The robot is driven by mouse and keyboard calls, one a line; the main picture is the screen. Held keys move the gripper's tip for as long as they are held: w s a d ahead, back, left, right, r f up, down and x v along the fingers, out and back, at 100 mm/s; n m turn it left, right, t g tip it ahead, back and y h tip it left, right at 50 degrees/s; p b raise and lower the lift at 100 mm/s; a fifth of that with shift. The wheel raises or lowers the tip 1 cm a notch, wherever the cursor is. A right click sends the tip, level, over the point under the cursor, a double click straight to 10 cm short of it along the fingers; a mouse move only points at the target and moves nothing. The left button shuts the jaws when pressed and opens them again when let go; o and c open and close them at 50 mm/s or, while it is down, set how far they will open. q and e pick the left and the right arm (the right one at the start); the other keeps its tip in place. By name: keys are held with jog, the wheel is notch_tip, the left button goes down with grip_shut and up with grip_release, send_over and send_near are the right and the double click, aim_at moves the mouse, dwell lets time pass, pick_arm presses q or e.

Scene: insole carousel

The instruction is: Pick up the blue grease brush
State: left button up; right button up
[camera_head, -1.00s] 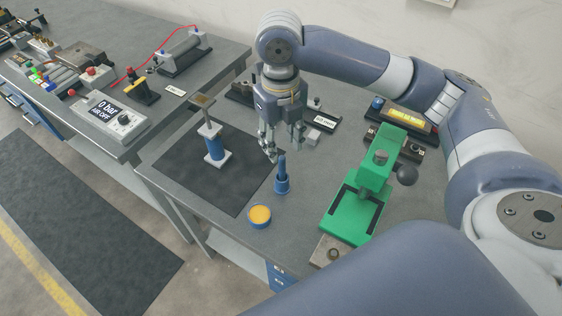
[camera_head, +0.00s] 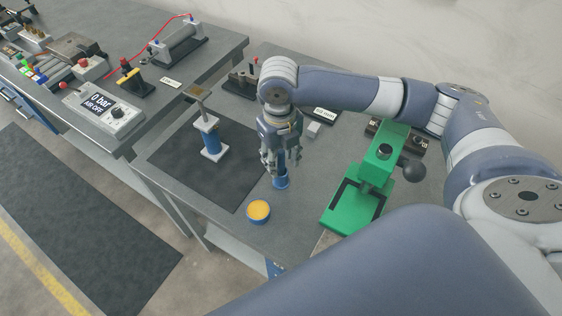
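The blue grease brush (camera_head: 281,182) stands upright on the grey table, just right of the black mat. Only its lower part shows; its upper part is hidden behind my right gripper (camera_head: 280,168). My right gripper points down over the brush, with its fingers around or in front of the handle. The fingers look spread, but I cannot tell whether they touch the brush. My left gripper is not in view.
A blue tin with orange grease (camera_head: 258,211) stands in front of the brush. A green press (camera_head: 358,200) with a black knob is to the right. A blue and white cylinder (camera_head: 210,140) stands on the black mat (camera_head: 180,171). An air panel (camera_head: 104,108) is on the left bench.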

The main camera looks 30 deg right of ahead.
jog(key=shift+f, duration=1.05)
grip_shut()
notch_tip(320, 180, up, 10)
jog(key=shift+r+b, duration=0.1)
jog(key=shift+b, duration=0.6)
